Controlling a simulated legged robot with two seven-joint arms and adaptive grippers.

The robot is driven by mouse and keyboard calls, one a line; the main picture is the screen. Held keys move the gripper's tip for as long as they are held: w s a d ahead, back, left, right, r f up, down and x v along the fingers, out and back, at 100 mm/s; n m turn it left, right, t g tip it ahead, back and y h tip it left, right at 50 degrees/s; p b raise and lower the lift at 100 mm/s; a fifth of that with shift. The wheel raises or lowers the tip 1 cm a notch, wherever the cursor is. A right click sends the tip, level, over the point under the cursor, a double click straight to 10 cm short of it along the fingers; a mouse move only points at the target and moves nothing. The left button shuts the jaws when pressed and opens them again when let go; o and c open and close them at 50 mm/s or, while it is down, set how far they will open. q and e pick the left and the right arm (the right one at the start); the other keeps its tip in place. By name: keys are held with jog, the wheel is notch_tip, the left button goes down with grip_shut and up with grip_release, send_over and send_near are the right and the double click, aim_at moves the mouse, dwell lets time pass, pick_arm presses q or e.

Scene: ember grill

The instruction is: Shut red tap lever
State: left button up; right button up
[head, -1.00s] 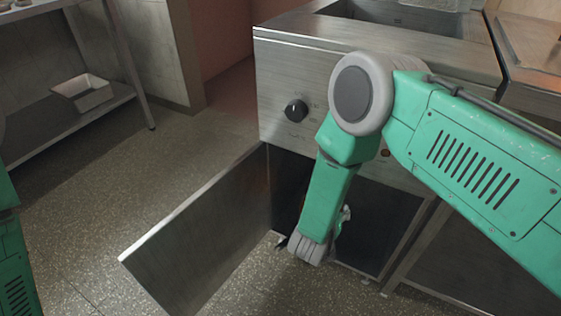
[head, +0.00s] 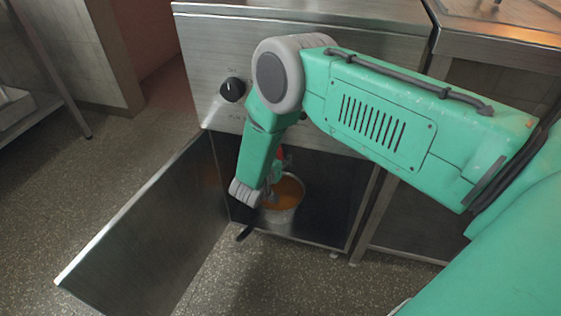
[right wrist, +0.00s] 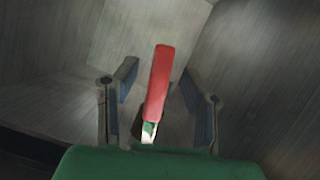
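The red tap lever (right wrist: 157,82) stands nearly upright in the right wrist view, with a pale metal part at its lower end. A small red piece, likely the same lever, shows in the head view (head: 281,154) behind my right forearm. My right gripper (right wrist: 162,78) is open, its two fingers on either side of the lever with gaps at both sides. In the head view my right arm reaches down into the open cabinet, and the gripper is mostly hidden; one dark fingertip shows near the pot. My left gripper is out of view.
A metal pot (head: 287,212) with orange liquid stands inside the cabinet under the grill (head: 205,60). The open cabinet door (head: 150,235) stands out at left. A black knob (head: 232,89) is on the front panel. The floor at left is clear.

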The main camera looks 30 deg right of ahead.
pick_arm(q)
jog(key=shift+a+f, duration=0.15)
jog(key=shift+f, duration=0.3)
pick_arm(e)
jog(key=shift+x, duration=0.8)
jog(key=shift+c, duration=0.5)
